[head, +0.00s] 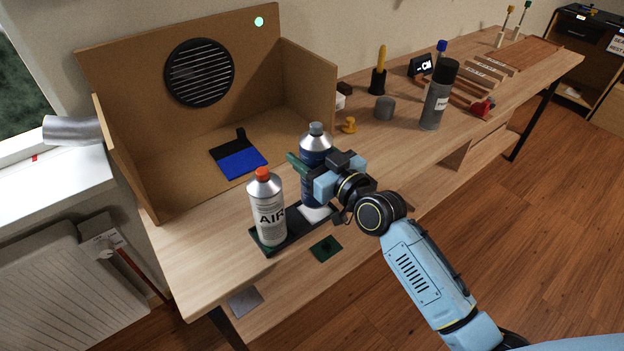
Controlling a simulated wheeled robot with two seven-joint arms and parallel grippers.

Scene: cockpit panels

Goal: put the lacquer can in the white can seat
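A dark blue can with a silver top (313,143) stands upright at the dark rack; its label is mostly hidden, and I take it for the lacquer can. My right gripper (300,164) reaches in from the right and is shut around its middle; one green finger shows across the can's near side and the other is hidden. The white can seat (316,213) shows just below and in front of the can's base. The can seems to be over the seat; I cannot tell whether its base touches. My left gripper is not in view.
A white AIR can with an orange cap (268,213) stands in the left part of the dark rack (291,239). A cardboard booth (310,84) holds a blue-black pad (241,162).

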